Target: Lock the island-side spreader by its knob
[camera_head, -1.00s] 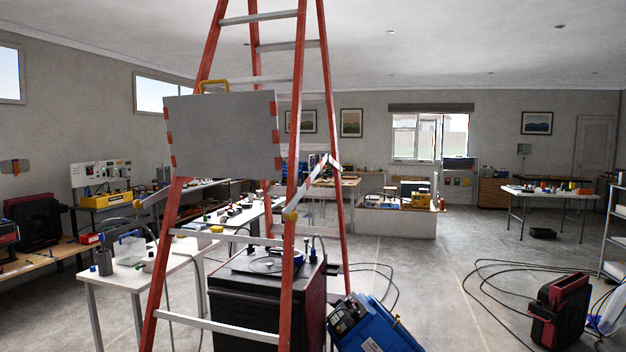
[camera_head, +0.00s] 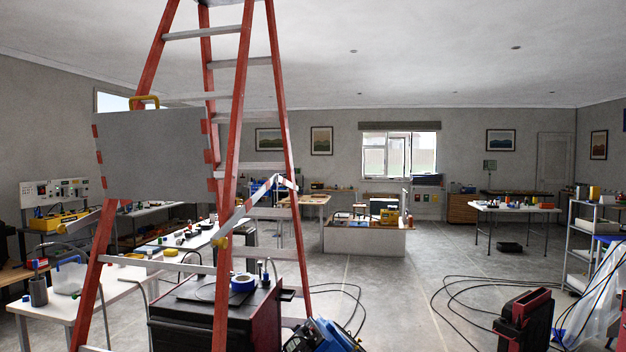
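An orange stepladder (camera_head: 230,160) with grey rungs stands open at the left of the head view. On its right side, facing the white island-like block (camera_head: 365,240), a pale spreader bar (camera_head: 250,205) with red bands runs up to a raised, bent middle joint (camera_head: 281,180). A yellow knob (camera_head: 220,242) sits at the spreader's near lower end. The other spreader shows at the left with a yellow knob (camera_head: 62,229); the grey panel hides part of it. Neither of my grippers is in view.
A grey panel (camera_head: 150,155) with a yellow handle hangs on the ladder. A dark cabinet (camera_head: 200,320) and a blue machine (camera_head: 325,335) stand close behind and beside it. Cables (camera_head: 480,290) and a red-black case (camera_head: 525,320) lie right.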

